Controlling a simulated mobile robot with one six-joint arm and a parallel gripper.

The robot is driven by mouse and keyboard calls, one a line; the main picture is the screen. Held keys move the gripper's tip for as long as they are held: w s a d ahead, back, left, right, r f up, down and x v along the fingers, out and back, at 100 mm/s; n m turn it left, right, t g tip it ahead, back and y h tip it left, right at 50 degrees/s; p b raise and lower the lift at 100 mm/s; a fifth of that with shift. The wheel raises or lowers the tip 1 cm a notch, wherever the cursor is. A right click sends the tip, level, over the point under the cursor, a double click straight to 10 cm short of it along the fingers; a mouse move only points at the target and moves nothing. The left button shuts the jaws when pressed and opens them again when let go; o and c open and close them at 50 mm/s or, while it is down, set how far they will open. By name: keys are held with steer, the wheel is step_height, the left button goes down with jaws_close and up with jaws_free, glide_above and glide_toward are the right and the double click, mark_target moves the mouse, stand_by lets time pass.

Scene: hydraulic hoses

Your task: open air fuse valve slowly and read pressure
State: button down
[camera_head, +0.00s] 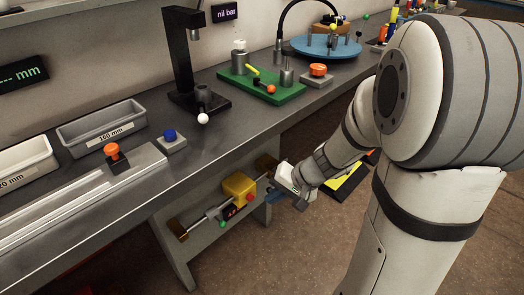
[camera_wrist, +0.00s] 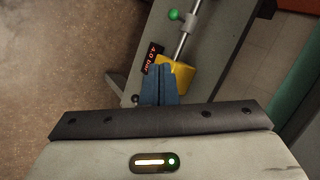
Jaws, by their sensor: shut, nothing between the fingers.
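A yellow valve block (camera_head: 239,187) with a red knob (camera_head: 250,197) sits on a metal pipe low under the bench. A green knob (camera_head: 222,224) is further left on the pipe; it also shows in the wrist view (camera_wrist: 174,15). My gripper (camera_head: 272,196) is shut and empty, just right of the red knob. In the wrist view its blue fingers (camera_wrist: 158,82) overlap the yellow block (camera_wrist: 183,75) and hide the red knob. I cannot tell whether they touch it. A small red-lit display (camera_wrist: 152,57) by the block shows tilted digits, seemingly "4.0 bar".
A wall display (camera_head: 224,12) reads "nil bar". The bench above holds grey trays (camera_head: 100,122), a black stand (camera_head: 186,60), a green board (camera_head: 262,84) and a blue disc (camera_head: 327,45). The bench's support panel (camera_head: 185,262) stands close to the pipe. Open floor lies right of it.

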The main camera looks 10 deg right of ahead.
steer(key=w+d+f+m+t+h+p, duration=0.15)
steer(key=w+d+f+m+t, duration=0.25)
steer(key=w+d+f+m, duration=0.4)
steer(key=w+a+f+n+b, duration=0.2)
steer(key=w+a+f, duration=0.1)
steer(key=w+f, duration=0.5)
steer(key=shift+w+a+f, duration=0.2)
steer(key=shift+a+f, duration=0.05)
steer(key=shift+f, duration=0.1)
steer(key=shift+b, duration=0.3)
